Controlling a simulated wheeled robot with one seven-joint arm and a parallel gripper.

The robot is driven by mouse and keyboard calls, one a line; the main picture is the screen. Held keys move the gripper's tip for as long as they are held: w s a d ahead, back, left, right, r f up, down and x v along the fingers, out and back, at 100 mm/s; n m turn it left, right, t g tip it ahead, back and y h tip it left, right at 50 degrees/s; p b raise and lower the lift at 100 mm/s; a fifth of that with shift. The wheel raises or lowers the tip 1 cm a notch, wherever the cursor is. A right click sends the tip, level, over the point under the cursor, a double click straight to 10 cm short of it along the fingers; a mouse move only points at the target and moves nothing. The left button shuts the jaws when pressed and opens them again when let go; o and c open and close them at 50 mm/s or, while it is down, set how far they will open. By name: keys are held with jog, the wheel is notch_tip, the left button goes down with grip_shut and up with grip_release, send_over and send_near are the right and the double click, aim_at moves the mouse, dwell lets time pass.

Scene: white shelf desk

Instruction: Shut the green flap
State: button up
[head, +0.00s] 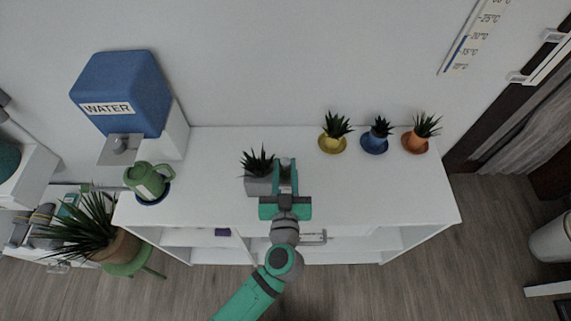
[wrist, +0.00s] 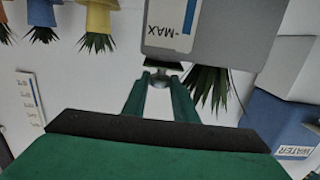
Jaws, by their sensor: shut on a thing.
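No green flap can be made out in either view. My gripper (head: 287,170) is over the middle of the white shelf desk (head: 390,190), right beside a grey planter (head: 258,186) with a spiky plant. In the wrist view my gripper's green fingers (wrist: 161,76) are close together at the planter's edge, shut on a small part there. The grey planter (wrist: 215,45) fills the top right of that view and bears a white MAX label. My gripper and arm hide part of the planter and desk in the head view.
A blue water dispenser (head: 120,92) and a green watering can (head: 148,180) stand at the left. Yellow (head: 332,145), blue (head: 375,144) and orange (head: 415,143) plant pots line the back right. The desk's right front is clear.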

jog(key=shift+s+f+t, duration=0.1)
jog(key=shift+f+t, duration=0.15)
jog(key=shift+t, duration=0.25)
jog(key=shift+s, duration=0.1)
dwell(0.3)
jog(key=o, duration=1)
jog(key=shift+o, duration=0.2)
jog(key=shift+f, duration=0.1)
